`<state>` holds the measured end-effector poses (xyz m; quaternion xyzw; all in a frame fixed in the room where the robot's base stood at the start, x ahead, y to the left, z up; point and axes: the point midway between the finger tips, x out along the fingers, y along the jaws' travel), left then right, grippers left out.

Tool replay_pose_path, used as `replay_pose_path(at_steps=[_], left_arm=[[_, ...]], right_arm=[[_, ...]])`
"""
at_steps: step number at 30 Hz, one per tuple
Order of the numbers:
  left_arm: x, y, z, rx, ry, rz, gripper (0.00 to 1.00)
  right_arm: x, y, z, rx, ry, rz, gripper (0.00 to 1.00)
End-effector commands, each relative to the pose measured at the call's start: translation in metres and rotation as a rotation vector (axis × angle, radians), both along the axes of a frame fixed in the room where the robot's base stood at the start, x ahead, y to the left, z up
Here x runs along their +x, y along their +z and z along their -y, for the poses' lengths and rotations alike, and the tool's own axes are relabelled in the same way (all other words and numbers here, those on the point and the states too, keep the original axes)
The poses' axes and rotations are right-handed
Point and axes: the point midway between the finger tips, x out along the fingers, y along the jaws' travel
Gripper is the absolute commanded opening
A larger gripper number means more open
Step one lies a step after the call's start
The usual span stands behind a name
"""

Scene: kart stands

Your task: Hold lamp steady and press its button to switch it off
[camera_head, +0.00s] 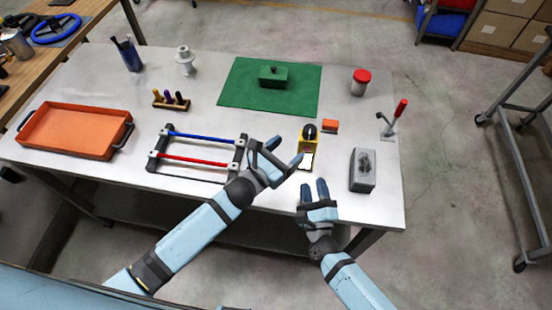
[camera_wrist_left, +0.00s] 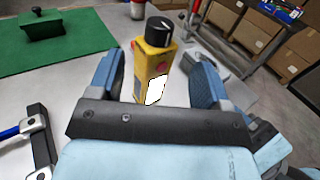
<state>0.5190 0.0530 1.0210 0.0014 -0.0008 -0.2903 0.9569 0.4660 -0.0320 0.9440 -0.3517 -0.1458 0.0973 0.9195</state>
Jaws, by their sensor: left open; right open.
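The lamp is a small upright yellow block (camera_head: 301,146) with a black round top and a bright white panel low on its front. In the left wrist view the lamp (camera_wrist_left: 150,62) stands between my two fingers, with gaps on both sides. A small red spot shows on its face there, perhaps the button. My left gripper (camera_head: 287,156) is open and empty, just left of and in front of the lamp. My right gripper (camera_head: 313,188) is open and empty, in front of the lamp near the table's front edge.
An orange block (camera_head: 330,126) sits right of the lamp, and a grey block (camera_head: 363,172) stands at front right. A red-handled tool (camera_head: 396,115) is further right. A rack with blue and red bars (camera_head: 190,161) lies left. A green mat (camera_head: 235,88) lies behind.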

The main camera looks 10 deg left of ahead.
Motion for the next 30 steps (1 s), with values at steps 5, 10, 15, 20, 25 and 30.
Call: replay_pose_path(at_steps=[5, 10, 15, 20, 25, 30], left_arm=[[0.031, 0.001, 0.022, -0.002, -0.001, 0.000, 0.71], [0.056, 0.001, 0.038, -0.003, 0.000, -0.002, 0.71], [0.071, 0.000, 0.048, -0.002, 0.000, -0.002, 0.71], [0.077, 0.000, 0.052, -0.002, -0.001, -0.002, 0.71], [0.078, 0.000, 0.053, -0.002, -0.001, -0.003, 0.71], [0.078, 0.000, 0.053, -0.002, -0.001, -0.003, 0.53]], right_arm=[[0.000, 0.000, 0.000, 0.000, 0.000, 0.000, 0.43], [0.000, 0.000, 0.000, 0.000, 0.000, 0.000, 0.43], [0.000, 0.000, 0.000, 0.000, 0.000, 0.000, 0.43], [0.000, 0.000, 0.000, 0.000, 0.000, 0.000, 0.43], [0.000, 0.000, 0.000, 0.000, 0.000, 0.000, 0.43], [0.000, 0.000, 0.000, 0.000, 0.000, 0.000, 0.43]])
